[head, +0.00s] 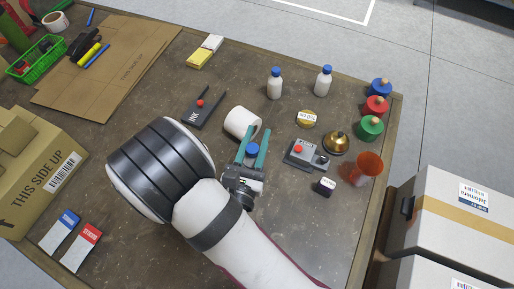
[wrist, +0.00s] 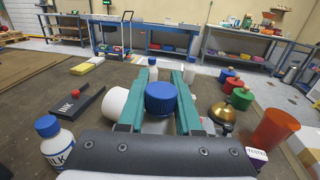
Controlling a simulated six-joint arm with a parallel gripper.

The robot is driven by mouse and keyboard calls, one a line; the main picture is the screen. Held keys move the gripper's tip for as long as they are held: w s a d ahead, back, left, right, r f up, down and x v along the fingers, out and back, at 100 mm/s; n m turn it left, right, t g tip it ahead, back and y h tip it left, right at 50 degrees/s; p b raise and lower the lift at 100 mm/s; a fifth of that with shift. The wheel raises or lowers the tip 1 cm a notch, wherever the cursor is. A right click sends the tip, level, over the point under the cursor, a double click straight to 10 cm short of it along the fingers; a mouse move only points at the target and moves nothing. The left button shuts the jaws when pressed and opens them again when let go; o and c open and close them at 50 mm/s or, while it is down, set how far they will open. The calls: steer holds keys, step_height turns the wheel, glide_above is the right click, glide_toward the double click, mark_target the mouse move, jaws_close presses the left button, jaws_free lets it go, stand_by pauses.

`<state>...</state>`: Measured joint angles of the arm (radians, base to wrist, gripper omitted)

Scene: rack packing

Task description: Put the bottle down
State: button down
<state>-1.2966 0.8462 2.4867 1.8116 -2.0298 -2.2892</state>
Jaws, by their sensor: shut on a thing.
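My gripper (head: 251,148) has two teal fingers, shut on a bottle with a blue cap. The cap (head: 252,151) shows between the fingers in the head view. In the wrist view the ribbed blue cap (wrist: 162,98) stands upright between the fingers of the gripper (wrist: 160,92). Most of the bottle's body is hidden by the gripper, and I cannot tell whether its base touches the table (head: 175,95). Two more white bottles with blue caps, one on the left (head: 275,87) and one on the right (head: 323,82), stand upright farther back.
A white roll (head: 241,122) lies close left of the fingers. A grey device with a red button (head: 304,155) and a brass bell (head: 336,142) are to the right. Another blue-capped bottle (wrist: 57,150) stands left in the wrist view. Bare table lies between the roll and the back bottles.

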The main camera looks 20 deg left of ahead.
step_height(320, 180, up, 7)
steer(key=w+a+n+g+y, duration=0.6)
steer(key=w+a+n+y, duration=0.3)
steer(key=w+a, duration=1.15)
steer(key=w+d+f+g+y, duration=0.1)
steer(key=w+d+y, duration=0.1)
steer(key=w, duration=0.4)
step_height(320, 180, down, 14)
steer(key=shift+f, duration=0.2)
steer(key=shift+w+f, duration=0.1)
steer(key=c, duration=0.6)
jaws_free()
